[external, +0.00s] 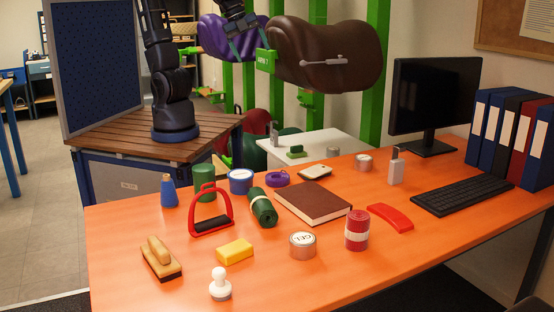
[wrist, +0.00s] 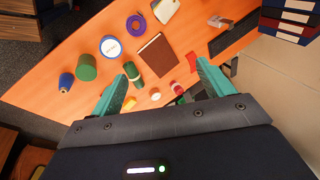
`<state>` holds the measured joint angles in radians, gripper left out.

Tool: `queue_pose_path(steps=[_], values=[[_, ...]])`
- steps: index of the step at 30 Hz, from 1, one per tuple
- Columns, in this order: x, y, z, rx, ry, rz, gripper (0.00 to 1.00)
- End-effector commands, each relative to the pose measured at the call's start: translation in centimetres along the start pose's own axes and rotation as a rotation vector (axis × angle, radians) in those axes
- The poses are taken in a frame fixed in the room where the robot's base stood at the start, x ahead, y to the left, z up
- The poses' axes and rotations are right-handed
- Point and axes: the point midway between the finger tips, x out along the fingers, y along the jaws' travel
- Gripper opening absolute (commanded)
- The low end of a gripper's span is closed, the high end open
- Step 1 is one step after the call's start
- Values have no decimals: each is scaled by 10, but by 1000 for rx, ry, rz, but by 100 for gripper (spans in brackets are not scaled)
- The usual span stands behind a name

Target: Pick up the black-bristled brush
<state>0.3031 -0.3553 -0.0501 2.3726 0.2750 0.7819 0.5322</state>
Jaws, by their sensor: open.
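The black-bristled brush (external: 160,258) has a tan wooden body and handle. It lies at the front left of the orange table (external: 340,285) in the external view, bristles down. I cannot make it out in the wrist view, where my gripper may hide it. My gripper (external: 247,45) is raised high at the back, in front of the saddles and far from the brush. Its teal fingers are spread in the wrist view (wrist: 163,77), with nothing between them.
Near the brush are a red stirrup (external: 211,211), a yellow sponge (external: 235,252), a white-knobbed stamp (external: 220,285) and a blue bottle (external: 168,190). A brown book (external: 313,202) lies mid-table. A monitor (external: 434,95) and binders (external: 510,135) stand at right. The front left edge is clear.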

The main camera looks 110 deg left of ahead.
Motion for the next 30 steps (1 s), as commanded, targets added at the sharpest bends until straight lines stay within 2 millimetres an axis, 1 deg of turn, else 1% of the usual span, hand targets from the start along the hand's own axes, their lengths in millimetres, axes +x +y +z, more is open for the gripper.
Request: queue_pose_path(steps=[1, 4, 8, 12, 14, 15, 17, 18, 20, 21, 23, 24, 26, 27, 29, 30], values=[[8, 2, -18, 90, 1, 0, 80], [22, 5, -51, 268, 6, -8, 80], [41, 15, -95, 503, 18, -19, 80], [63, 35, -143, 757, 35, -31, 80], [72, 46, -164, 865, 45, -36, 80], [78, 54, -177, 937, 51, -40, 80], [88, 67, -198, 1047, 63, -47, 80], [94, 77, -210, 1119, 70, -50, 80], [104, 93, -230, 1229, 83, -58, 80], [110, 105, -243, 1303, 92, -62, 80], [119, 123, -262, 1411, 107, -71, 80], [126, 137, -273, 1484, 117, -75, 80], [136, 158, -290, 1592, 133, -85, 80], [142, 172, -301, 1665, 145, -91, 80], [152, 196, -317, 1774, 163, -100, 80], [158, 213, -327, 1847, 177, -108, 80]])
